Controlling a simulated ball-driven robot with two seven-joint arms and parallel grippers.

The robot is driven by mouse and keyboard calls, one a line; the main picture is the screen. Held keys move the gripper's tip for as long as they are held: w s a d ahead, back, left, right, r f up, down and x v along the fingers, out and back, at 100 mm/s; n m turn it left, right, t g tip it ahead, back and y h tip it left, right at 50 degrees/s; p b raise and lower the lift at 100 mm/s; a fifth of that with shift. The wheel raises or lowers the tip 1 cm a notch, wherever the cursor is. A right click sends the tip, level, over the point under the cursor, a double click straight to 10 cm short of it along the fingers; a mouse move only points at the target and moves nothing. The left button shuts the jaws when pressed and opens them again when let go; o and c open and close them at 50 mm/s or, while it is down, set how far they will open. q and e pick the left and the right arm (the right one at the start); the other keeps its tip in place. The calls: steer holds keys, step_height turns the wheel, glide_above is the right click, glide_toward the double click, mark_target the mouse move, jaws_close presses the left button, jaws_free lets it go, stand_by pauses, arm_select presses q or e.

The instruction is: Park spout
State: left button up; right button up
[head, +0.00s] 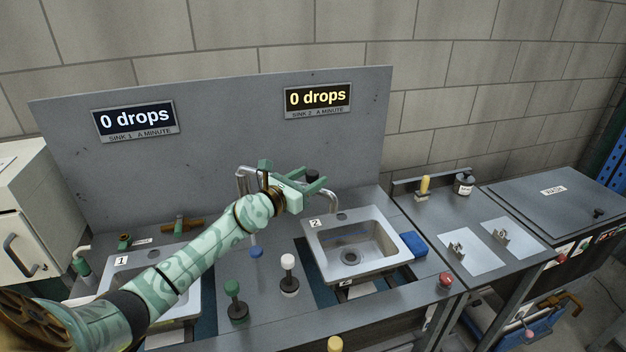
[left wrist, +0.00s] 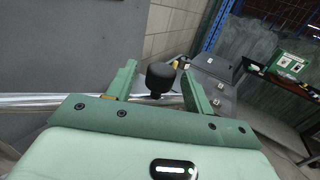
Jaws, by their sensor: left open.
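The spout (head: 333,198) is a bent metal pipe behind and above sink 2 (head: 312,223), its end pointing down toward the basin's back edge. A black knob (head: 312,175) stands by the pipe; in the left wrist view the knob (left wrist: 160,78) shows between the fingers, with the metal pipe (left wrist: 60,99) running behind the palm. My left gripper (head: 305,182) is open over the spout, its fingers on either side of the knob, apart from it as far as I can tell. The gripper hides the pipe's middle. My right gripper is not in view.
Sink 1 (head: 190,302) lies left, partly under my left arm. Green (head: 234,302) and white (head: 289,275) knobbed handles stand between the sinks. A blue sponge (head: 413,244) is right of sink 2. A grey back panel (head: 230,120) with two drop displays rises close behind.

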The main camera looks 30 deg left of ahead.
arm_select(q)
steer(key=shift+w+d, duration=0.15)
steer(key=shift+w, duration=0.65)
